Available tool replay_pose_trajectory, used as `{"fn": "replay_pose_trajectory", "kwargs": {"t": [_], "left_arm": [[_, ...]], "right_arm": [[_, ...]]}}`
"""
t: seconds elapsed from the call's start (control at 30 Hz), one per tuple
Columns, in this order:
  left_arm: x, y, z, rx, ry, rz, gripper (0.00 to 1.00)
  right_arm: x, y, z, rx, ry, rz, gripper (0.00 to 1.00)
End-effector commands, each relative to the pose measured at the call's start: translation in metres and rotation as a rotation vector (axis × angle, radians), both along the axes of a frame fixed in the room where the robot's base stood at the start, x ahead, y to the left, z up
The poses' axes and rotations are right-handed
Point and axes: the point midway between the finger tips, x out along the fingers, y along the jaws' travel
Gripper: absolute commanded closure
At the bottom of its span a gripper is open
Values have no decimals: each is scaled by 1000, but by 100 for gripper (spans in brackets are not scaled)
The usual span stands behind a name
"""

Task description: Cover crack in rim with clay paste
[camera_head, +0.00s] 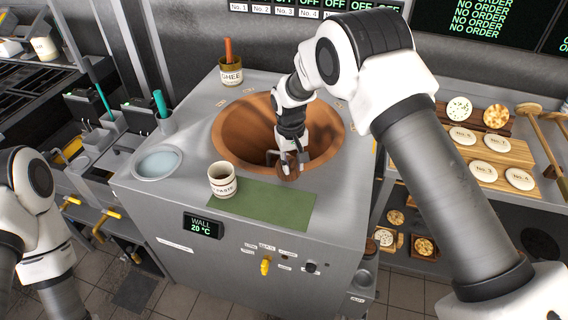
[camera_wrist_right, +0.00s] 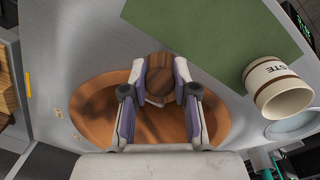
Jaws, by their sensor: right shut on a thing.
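The round clay oven mouth (camera_head: 232,130) opens in the steel counter, and its orange-brown rim also shows in the right wrist view (camera_wrist_right: 85,105). I cannot make out a crack in the rim. My right gripper (camera_head: 285,162) is shut on a brown, wood-like piece (camera_wrist_right: 160,74), held over the front part of the rim. A small pale bit shows below that piece in the wrist view; I cannot tell what it is. The cream paste cup (camera_head: 222,184) stands upright left of the gripper, and it also shows in the right wrist view (camera_wrist_right: 275,82). My left gripper is out of view.
A green mat (camera_head: 265,207) lies in front of the mouth, with the paste cup at its left corner. A steel bowl (camera_head: 157,164) sits at the counter's left. A ghee tin (camera_head: 231,73) stands behind. Wooden boards with labelled discs (camera_head: 482,171) lie at right.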

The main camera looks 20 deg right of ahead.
Motion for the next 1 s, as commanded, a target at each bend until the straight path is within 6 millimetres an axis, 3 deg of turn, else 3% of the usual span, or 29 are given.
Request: {"fn": "replay_pose_trajectory", "kwargs": {"t": [0.2,0.67,1.0], "left_arm": [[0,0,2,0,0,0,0],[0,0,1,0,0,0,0],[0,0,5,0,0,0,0]], "right_arm": [[-2,-19,1,1,-1,-2,100],[-2,-19,-1,0,-1,0,100],[1,9,1,-1,-1,2,100]]}}
